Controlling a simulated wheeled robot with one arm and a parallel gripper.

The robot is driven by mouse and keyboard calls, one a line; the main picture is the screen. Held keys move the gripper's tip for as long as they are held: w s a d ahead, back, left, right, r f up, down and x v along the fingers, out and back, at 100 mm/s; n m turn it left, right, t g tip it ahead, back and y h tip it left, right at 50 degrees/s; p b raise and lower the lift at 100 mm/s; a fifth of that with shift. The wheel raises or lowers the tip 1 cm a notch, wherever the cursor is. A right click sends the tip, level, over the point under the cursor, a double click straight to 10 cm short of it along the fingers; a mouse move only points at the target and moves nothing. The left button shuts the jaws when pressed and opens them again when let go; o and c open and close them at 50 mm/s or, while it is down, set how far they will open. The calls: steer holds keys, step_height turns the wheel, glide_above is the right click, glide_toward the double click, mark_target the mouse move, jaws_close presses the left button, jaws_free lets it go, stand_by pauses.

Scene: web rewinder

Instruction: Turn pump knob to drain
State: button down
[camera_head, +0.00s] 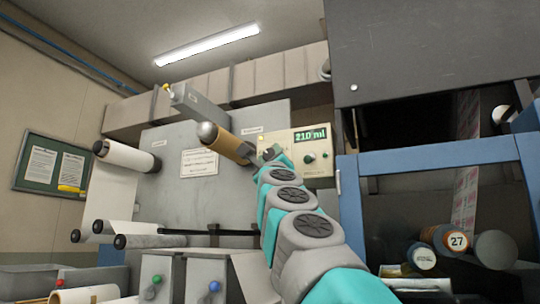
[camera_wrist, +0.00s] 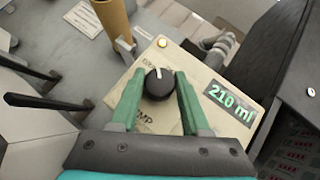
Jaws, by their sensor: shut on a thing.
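The pump knob (camera_wrist: 157,88) is black and round, with a white pointer mark toward the top of the wrist picture. It sits on a cream control panel (camera_head: 296,142) with a green "210 ml" display (camera_head: 312,135), which also shows in the wrist view (camera_wrist: 230,103). My gripper (camera_wrist: 158,86) has its two green fingers on either side of the knob, shut on it. In the head view my gripper (camera_head: 271,153) covers the panel's lower left and hides this knob. The lettering around the knob is partly covered; "MP" shows below it, and the word above is too blurred to read.
Another dark knob (camera_head: 309,158) shows on the panel's right half. A brown roll (camera_head: 226,143) on a shaft sticks out close to the panel's left. A blue frame (camera_head: 430,157) and dark housing (camera_head: 430,45) stand to the right.

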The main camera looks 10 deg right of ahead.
steer(key=shift+c, duration=1.9)
jaws_free()
steer(key=shift+f, duration=0.1)
steer(key=shift+s+a+f+b, duration=0.1)
steer(key=shift+s+f+b, duration=0.2)
steer(key=shift+b, duration=0.15)
steer(key=b+v, duration=0.4)
steer(key=v, duration=0.2)
steer(key=shift+s+f, duration=0.25)
steer(key=shift+s, duration=0.1)
steer(key=shift+a, duration=0.15)
